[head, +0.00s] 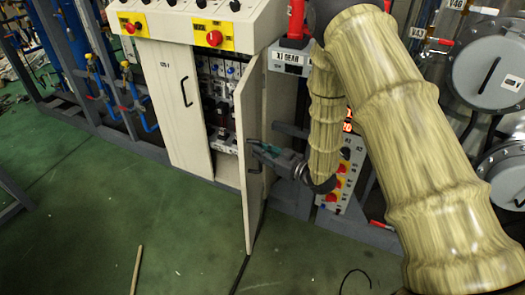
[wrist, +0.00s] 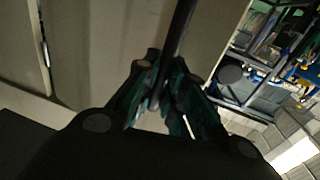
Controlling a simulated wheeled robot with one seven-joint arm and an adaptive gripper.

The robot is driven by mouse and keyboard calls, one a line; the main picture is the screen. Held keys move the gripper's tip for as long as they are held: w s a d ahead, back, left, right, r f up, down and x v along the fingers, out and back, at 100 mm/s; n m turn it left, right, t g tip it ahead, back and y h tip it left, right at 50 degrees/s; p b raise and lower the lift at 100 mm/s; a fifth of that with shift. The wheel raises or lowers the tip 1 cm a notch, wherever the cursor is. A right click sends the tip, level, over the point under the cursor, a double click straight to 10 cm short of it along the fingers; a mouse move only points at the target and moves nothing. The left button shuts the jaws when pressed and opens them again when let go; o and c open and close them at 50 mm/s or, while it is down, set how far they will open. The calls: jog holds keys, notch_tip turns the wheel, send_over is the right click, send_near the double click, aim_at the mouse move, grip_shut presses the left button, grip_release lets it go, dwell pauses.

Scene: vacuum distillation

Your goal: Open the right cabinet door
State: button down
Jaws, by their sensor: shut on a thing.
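The right cabinet door (head: 252,150) stands swung open, roughly edge-on to the head view, with the cabinet interior (head: 218,100) showing to its left. My gripper (head: 256,146) is at the door's outer face, at its handle. In the wrist view my gripper (wrist: 160,98) is shut around the dark bar handle (wrist: 178,40), in front of the pale door panel (wrist: 110,35). The left cabinet door (head: 178,110) is closed, with its own dark handle (head: 186,92). Part of the right handle is hidden by the fingers.
A sloped control panel (head: 190,22) with red emergency buttons tops the cabinet. A grey unit with red buttons (head: 345,172) stands right of the door, behind my arm. Round metal vessels (head: 490,72) are at the far right. The green floor (head: 150,230) before the cabinet is mostly clear, with a thin stick (head: 136,270).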

jog(key=shift+w+d+r, duration=0.1)
jog(key=shift+w+r, duration=0.1)
jog(key=shift+r, duration=0.05)
jog(key=c, duration=1.5)
grip_release()
jog(key=shift+f, duration=0.15)
jog(key=shift+s, duration=0.1)
jog(key=v, duration=1.2)
jog(key=shift+f, duration=0.15)
